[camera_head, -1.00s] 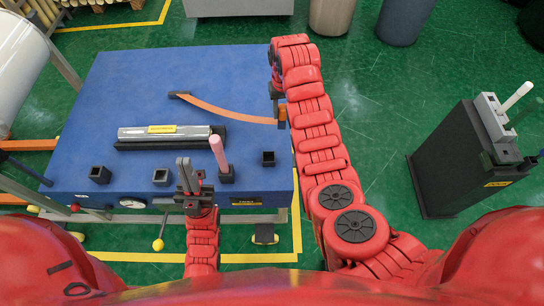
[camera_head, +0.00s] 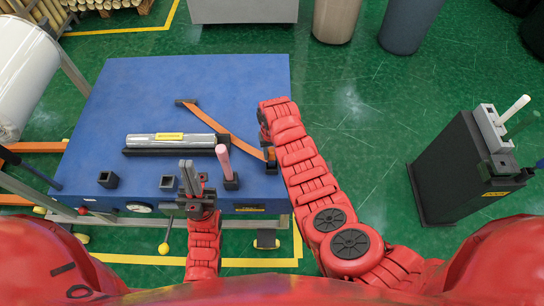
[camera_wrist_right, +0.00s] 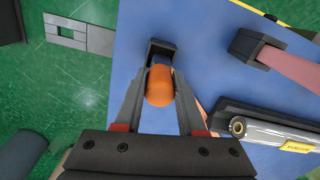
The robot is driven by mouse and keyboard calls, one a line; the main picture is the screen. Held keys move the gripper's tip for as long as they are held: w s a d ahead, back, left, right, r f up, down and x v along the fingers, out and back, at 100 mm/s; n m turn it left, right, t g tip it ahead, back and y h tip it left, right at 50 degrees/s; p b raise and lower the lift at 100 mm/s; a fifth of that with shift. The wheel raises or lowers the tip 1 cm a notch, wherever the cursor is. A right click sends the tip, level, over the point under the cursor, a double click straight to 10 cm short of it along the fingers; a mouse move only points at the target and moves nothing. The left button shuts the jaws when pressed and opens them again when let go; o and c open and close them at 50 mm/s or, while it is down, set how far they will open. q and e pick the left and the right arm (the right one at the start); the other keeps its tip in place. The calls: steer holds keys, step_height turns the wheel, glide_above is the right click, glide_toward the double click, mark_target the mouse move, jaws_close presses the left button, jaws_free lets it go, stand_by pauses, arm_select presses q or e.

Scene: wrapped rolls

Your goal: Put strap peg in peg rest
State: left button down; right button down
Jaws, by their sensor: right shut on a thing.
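The strap peg (camera_wrist_right: 159,86) is a short orange piece, held between the fingers of my right gripper (camera_wrist_right: 159,98). In the head view my right gripper (camera_head: 267,150) is at the right edge of the table, and the orange strap (camera_head: 228,134) runs from there to a dark anchor. The black square peg rest (camera_wrist_right: 161,48) shows right beyond the peg in the wrist view. The peg's lower end is hidden, so I cannot tell whether it is inside the rest. My left gripper (camera_head: 189,178) stands upright at the table's front edge, empty; its finger gap is unclear.
A pink peg (camera_head: 223,160) stands in another black holder. Empty black holders (camera_head: 108,179) (camera_head: 168,183) sit along the front of the blue table (camera_head: 110,110). A wrapped silver roll (camera_head: 190,140) lies in a dark cradle. A dark stand (camera_head: 455,165) is at the right.

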mark_target(272, 158)
steer(key=shift+f, duration=1.55)
steer(key=shift+f+b, duration=0.15)
steer(key=shift+b, duration=0.2)
steer(key=c, duration=0.5)
jaws_free()
